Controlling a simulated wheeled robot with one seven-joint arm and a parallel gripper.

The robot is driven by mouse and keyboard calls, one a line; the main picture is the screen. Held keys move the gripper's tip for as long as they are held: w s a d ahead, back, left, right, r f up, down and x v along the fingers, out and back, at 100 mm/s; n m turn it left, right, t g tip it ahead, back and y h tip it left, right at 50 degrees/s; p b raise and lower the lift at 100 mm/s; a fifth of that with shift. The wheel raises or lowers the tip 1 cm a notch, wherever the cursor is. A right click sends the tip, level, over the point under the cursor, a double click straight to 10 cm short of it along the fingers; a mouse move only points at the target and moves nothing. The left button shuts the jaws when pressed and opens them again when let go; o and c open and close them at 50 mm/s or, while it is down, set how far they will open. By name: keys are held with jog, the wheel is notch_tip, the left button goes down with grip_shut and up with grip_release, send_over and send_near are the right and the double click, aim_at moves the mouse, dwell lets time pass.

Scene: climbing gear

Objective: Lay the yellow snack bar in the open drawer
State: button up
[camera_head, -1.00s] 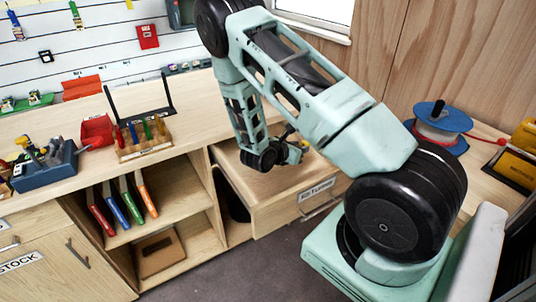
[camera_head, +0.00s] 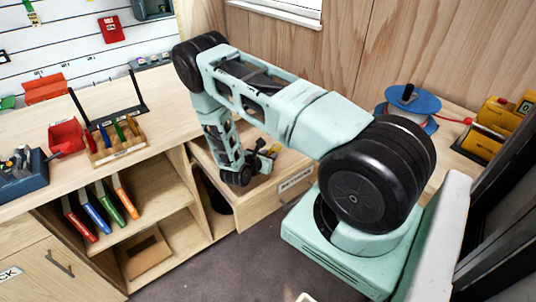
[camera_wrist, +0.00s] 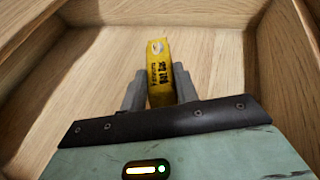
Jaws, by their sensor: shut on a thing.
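The yellow snack bar (camera_wrist: 159,75) stands out between the two grey fingers of my gripper (camera_wrist: 160,90) in the wrist view. The fingers are shut on it. Around it in that view are the wooden floor and walls of the open drawer (camera_wrist: 85,60). Whether the bar touches the drawer floor I cannot tell. In the head view the open drawer (camera_head: 257,211) juts out below the counter, with a label and handle on its front. My gripper (camera_head: 268,158) is over the drawer there, partly hidden by my arm.
Left of the drawer is an open shelf (camera_head: 165,215) with several coloured books. The counter above holds a wooden rack (camera_head: 117,150), a red bin (camera_head: 66,136) and a blue box (camera_head: 22,178). A blue reel (camera_head: 408,100) stands at the right. The drawer floor around the bar looks bare.

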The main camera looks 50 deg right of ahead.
jog(key=shift+f+b, duration=0.6)
jog(key=shift+f, duration=0.05)
jog(key=o, duration=1)
